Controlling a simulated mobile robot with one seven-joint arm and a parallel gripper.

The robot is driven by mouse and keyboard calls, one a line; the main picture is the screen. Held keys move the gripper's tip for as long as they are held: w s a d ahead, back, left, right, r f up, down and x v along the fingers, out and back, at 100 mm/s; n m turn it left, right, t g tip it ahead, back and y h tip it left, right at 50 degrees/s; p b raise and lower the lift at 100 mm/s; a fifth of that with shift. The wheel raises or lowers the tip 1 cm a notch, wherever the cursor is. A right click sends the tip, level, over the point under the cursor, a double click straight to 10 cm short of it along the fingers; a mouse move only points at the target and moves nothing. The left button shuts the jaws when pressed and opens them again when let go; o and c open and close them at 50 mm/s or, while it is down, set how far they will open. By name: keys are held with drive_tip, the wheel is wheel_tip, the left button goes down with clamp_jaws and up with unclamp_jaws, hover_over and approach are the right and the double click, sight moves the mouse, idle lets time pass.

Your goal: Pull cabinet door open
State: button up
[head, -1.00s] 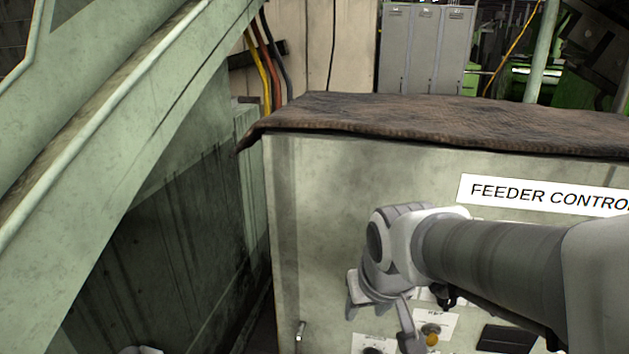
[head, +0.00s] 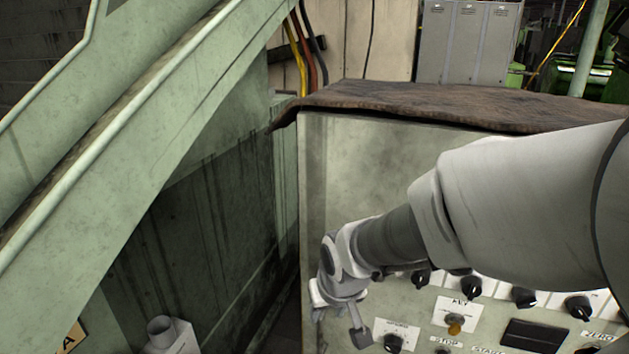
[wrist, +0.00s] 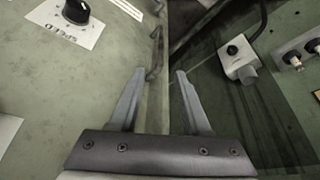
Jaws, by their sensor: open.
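The cabinet (head: 370,165) is a pale green metal box with a control panel on its front. It also fills the left of the wrist view (wrist: 75,105). Its door looks closed. A slim metal handle (wrist: 154,54) shows near the cabinet's edge in the wrist view, just beyond my fingertips and roughly in line with the gap between them. In the head view the handle is hidden behind my arm's end. My gripper (wrist: 160,72) is open and empty, its fingers pointing toward the handle. In the head view my gripper (head: 340,320) is low at the cabinet's left edge.
Black knobs (head: 471,285) and a key switch (head: 455,320) sit on the panel right of my gripper. A brown cloth (head: 420,103) covers the cabinet top. A green machine frame (head: 130,130) stands left, across a narrow gap. A small grey box (wrist: 240,62) shows right in the wrist view.

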sight(321, 327)
drive_tip(key=b+x, duration=0.3)
drive_tip(key=x, duration=0.8)
drive_tip(key=shift+w+a+f+b, duration=0.1)
drive_tip(key=shift+w+f+b, duration=0.1)
drive_tip(key=shift+b, duration=0.15)
clamp_jaws()
idle(0.8)
